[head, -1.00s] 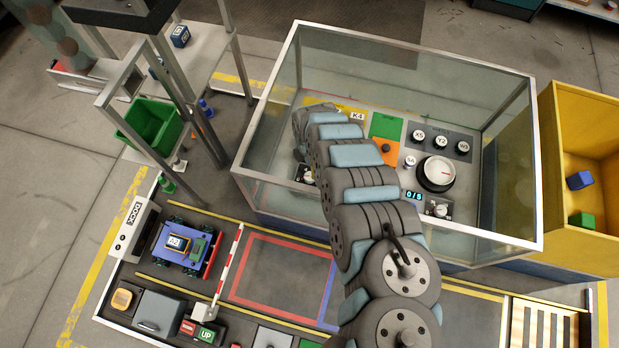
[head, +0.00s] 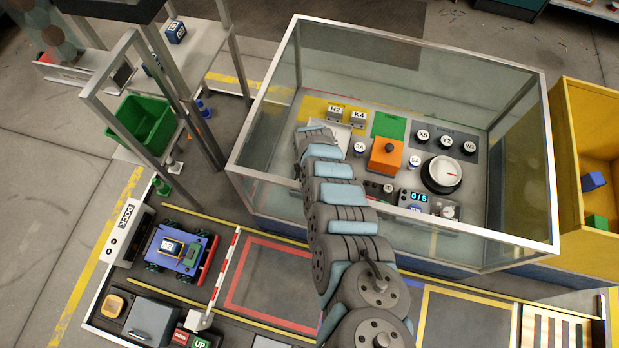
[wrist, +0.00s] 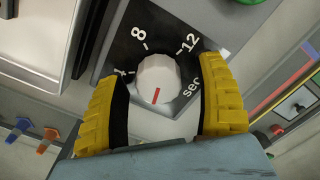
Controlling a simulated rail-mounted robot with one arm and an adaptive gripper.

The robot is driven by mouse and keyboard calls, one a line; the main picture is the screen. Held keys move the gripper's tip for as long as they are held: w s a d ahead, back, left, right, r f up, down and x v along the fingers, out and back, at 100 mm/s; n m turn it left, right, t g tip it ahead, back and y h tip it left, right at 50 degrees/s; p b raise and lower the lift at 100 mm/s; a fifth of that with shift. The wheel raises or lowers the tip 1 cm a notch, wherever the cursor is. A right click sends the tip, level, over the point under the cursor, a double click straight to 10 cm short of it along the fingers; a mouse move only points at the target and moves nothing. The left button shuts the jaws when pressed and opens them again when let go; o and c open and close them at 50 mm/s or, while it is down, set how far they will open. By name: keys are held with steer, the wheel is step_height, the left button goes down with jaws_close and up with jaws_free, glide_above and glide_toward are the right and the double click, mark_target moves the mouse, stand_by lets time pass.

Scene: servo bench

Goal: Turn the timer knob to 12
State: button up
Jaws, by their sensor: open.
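The timer knob (wrist: 158,78) is a white, ridged round knob on a black plate (wrist: 128,48) in the wrist view. The plate reads 4, 8, 12 and sec. The knob's red mark points down and slightly left in that view, away from the 12 (wrist: 188,43) at its upper right. My gripper (wrist: 163,70) has its two yellow fingers open on either side of the knob, with gaps visible at both sides; depth to the knob is hard to tell. In the head view my arm hides the gripper and the timer knob.
A glass-walled case (head: 237,110) surrounds the bench area where my arm reaches in. An orange block (head: 386,156), a large white dial (head: 442,174) and a 0/5 display (head: 419,197) stand right of my arm. Labelled blocks H2 (head: 335,113) and K4 (head: 358,118) are behind.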

steer(key=c, duration=1.2)
